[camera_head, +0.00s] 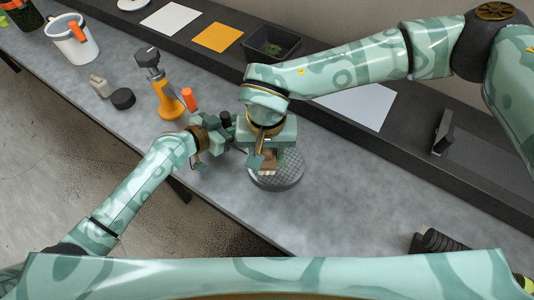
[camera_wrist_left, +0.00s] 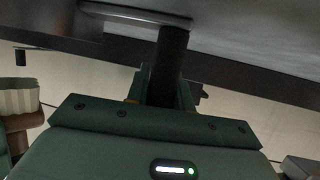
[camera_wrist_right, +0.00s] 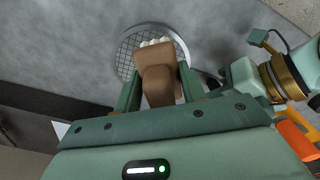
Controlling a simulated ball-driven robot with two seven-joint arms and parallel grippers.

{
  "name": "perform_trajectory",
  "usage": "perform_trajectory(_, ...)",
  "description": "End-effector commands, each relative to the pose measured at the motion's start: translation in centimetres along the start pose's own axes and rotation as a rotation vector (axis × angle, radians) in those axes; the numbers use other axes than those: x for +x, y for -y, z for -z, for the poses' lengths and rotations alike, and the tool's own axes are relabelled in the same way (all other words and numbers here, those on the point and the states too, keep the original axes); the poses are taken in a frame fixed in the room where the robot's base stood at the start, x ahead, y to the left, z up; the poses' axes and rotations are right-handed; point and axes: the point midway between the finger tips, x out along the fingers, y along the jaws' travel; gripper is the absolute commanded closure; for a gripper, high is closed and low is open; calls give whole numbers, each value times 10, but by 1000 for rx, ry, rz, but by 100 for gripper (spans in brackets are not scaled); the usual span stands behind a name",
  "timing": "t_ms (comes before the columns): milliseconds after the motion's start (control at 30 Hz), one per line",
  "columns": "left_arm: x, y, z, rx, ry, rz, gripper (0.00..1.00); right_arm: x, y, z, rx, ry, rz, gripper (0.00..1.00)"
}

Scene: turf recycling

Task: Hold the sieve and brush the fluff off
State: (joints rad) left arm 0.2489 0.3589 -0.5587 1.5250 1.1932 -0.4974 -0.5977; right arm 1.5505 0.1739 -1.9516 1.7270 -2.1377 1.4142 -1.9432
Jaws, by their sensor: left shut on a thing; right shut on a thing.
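The round sieve (camera_head: 288,180) with a grey mesh is near the middle of the bench in the head view; its mesh and rim also show in the right wrist view (camera_wrist_right: 128,48). My left gripper (camera_head: 236,141) is shut on the sieve's dark handle (camera_wrist_left: 168,62). My right gripper (camera_head: 267,168) is above the sieve and shut on a brown brush (camera_wrist_right: 160,80) with pale bristles. The bristles are over the mesh; I cannot tell whether they touch it. The brush and right gripper hide part of the mesh. I cannot make out any fluff.
An orange bottle (camera_head: 168,100) with a dark top, a dark puck (camera_head: 123,99) and a white bucket (camera_head: 75,45) stand to the left. A black tray (camera_head: 277,43) with green bits is on the back shelf.

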Motion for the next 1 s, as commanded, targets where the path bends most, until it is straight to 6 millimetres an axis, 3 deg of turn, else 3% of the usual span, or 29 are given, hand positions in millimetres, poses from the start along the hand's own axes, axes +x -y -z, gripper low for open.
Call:
perform_trajectory(400,0,0,-3,0,7,-1,100,-31,0,1,0,0,0,85)
perform_trajectory(1000,0,0,-3,0,7,-1,100,-32,-5,-2,-2,-2,-2,85)
